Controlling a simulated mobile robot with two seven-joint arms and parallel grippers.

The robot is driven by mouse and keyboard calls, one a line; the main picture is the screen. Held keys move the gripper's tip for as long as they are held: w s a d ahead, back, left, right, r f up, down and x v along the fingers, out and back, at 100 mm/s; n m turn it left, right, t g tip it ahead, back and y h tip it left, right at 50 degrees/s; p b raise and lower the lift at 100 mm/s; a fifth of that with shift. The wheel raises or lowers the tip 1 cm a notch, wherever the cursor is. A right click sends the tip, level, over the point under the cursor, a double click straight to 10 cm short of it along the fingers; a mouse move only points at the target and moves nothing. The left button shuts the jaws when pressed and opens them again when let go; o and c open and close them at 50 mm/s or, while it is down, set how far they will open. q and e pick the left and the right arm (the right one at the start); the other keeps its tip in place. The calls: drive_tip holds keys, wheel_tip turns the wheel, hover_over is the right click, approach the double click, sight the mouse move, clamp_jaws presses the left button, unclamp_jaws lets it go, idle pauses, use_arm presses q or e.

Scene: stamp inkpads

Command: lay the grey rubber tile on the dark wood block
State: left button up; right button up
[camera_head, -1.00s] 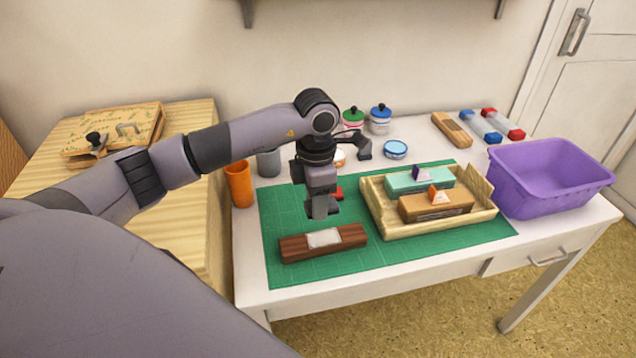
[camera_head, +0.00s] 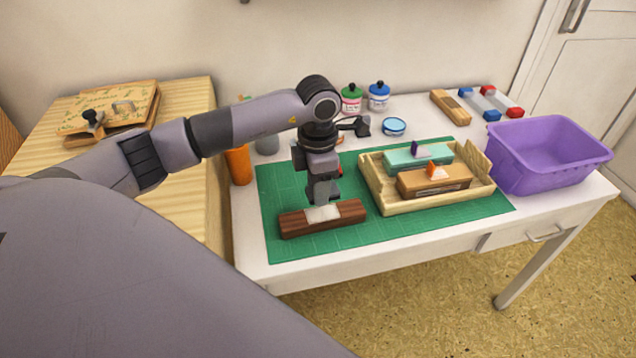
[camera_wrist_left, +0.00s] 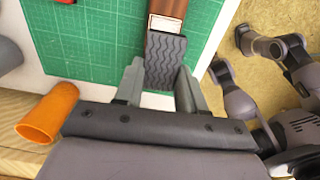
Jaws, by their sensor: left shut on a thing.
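The dark wood block (camera_head: 350,213) lies on the green mat, with a pale patch (camera_head: 323,214) in the middle of its top. It also shows in the left wrist view (camera_wrist_left: 168,6). My left gripper (camera_head: 323,194) is above the block, pointing down. In the left wrist view my left gripper (camera_wrist_left: 160,92) is shut on the grey rubber tile (camera_wrist_left: 165,60), which has wavy grooves. There the tile covers part of the block; whether they touch cannot be told. The tile is not clear in the head view.
A wooden tray (camera_head: 398,208) with two inkpads stands right of the block on the green mat (camera_head: 420,219). A purple tub (camera_head: 548,165) stands farther right. An orange cup (camera_head: 238,165) is to the left, and jars stand behind. Mat in front of the block is free.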

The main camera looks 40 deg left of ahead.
sight(318, 214)
use_arm(q)
drive_tip(key=shift+f+b, duration=1.55)
drive_tip(key=shift+f, duration=0.65)
drive_tip(key=shift+f+b, duration=0.35)
drive_tip(key=shift+f, duration=0.1)
drive_tip(key=o, duration=1.1)
drive_tip(key=shift+r, duration=0.1)
